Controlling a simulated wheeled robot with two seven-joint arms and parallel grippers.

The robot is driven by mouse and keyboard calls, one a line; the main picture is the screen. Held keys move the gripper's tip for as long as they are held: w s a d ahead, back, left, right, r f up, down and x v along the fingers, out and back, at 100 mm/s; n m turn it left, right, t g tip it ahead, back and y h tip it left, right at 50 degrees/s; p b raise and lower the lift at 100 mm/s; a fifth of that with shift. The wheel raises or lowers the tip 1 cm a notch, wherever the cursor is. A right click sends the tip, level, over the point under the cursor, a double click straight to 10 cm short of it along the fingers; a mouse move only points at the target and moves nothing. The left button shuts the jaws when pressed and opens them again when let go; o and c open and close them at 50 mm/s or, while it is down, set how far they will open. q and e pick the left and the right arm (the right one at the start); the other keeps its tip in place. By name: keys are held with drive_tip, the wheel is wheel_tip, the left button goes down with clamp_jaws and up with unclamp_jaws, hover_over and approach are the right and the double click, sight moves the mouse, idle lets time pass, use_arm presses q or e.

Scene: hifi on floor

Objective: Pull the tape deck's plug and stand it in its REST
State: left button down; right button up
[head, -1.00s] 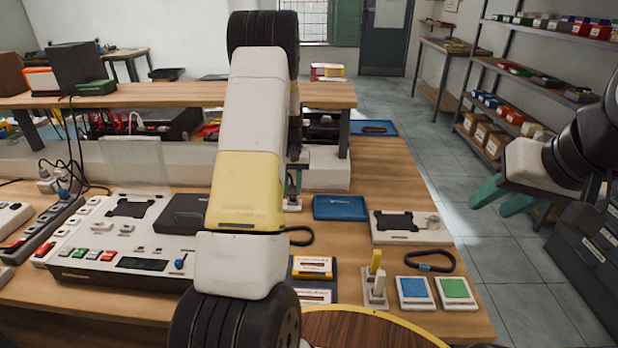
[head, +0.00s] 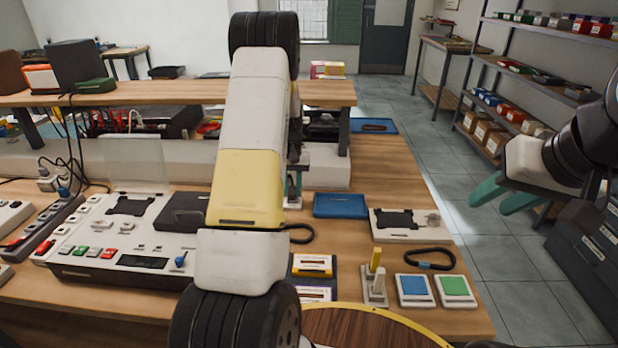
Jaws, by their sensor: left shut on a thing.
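My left gripper (head: 293,186) shows only in part behind my own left arm, with teal fingers over the back middle of the bench. It is shut on a small pale thing (head: 293,205) at its fingertips; I cannot tell whether this is the plug. My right gripper (head: 504,196) is open and empty, out over the floor at the right. A power strip (head: 42,229) with plugs and dark cables lies at the left. A white deck (head: 105,236) with coloured buttons stands beside it, partly hidden by my arm. I cannot make out which spot is the REST.
A blue tray (head: 340,205), a small pale device (head: 410,224) and a holder with yellow and white upright pieces (head: 375,285) stand on the bench. Blue (head: 413,287) and green pads (head: 455,286) lie at the right front. A raised shelf (head: 180,94) crosses behind.

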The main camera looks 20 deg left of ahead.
use_arm(q)
drive_tip(key=shift+f, duration=0.3)
idle(0.5)
drive_tip(key=c, duration=1.1)
unclamp_jaws()
drive_tip(key=shift+r, duration=6.4)
